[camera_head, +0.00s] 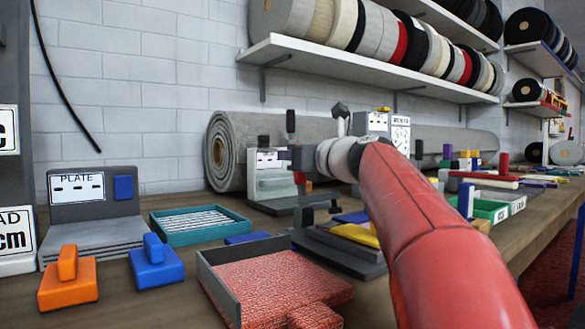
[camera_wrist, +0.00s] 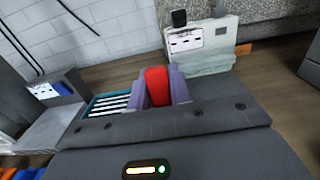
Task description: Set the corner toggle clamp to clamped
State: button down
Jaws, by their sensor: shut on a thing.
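My gripper (camera_head: 299,165) is in the middle of the head view, in front of a pale machine. In the wrist view its two grey-purple fingers (camera_wrist: 160,88) are shut on a red grip (camera_wrist: 157,84), which appears to be the clamp's handle. A little of this red grip also shows in the head view (camera_head: 299,178). Dark metal parts (camera_head: 305,215) under my gripper seem to belong to the toggle clamp, above a grey fixture (camera_head: 340,262). My arm and gripper hide much of the clamp, and I cannot tell its exact position.
A shallow box with red fabric (camera_head: 275,285) stands in front. A teal tray (camera_head: 205,222), a plate station (camera_head: 95,215), and orange (camera_head: 67,285) and blue (camera_head: 155,265) handled blocks are at left. A pale machine (camera_head: 268,175) and rolled rug (camera_head: 225,150) stand behind.

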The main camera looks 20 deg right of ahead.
dwell(0.4)
jog(key=c, duration=1.3)
grip_release()
jog(key=shift+s, duration=0.15)
jog(key=v, duration=0.7)
jog(key=shift+s+d, duration=0.15)
jog(key=shift+s, duration=0.15)
